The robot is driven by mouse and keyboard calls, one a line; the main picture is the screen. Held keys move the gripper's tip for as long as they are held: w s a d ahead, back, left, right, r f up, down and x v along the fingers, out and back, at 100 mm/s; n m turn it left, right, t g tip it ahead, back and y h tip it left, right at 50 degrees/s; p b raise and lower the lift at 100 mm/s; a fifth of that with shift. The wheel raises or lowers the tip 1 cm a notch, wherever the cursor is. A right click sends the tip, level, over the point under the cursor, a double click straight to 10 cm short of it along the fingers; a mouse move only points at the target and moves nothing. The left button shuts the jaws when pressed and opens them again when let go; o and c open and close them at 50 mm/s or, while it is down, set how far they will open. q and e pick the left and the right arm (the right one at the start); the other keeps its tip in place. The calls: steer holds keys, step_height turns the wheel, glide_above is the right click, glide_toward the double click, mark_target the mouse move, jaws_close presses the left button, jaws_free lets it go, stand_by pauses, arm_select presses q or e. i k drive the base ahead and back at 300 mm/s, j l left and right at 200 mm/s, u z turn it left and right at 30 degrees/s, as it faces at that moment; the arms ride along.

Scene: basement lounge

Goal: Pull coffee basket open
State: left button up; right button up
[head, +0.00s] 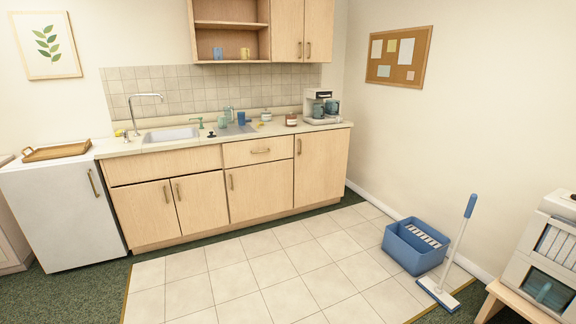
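A grey coffee machine (321,104) stands at the right end of the kitchen counter. A blue-grey carafe or container shows at its front right. I cannot make out at this size whether its basket is open or shut. Neither of my grippers is in the head view.
The counter (230,134) holds a sink (171,134), cups and jars. A white fridge (66,214) stands left of the cabinets. A blue bucket (415,246) and a mop (455,250) stand on the right of the tiles. The tiled floor (270,270) before the cabinets is clear.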

mark_target(319, 95)
steer(key=i, duration=2.55)
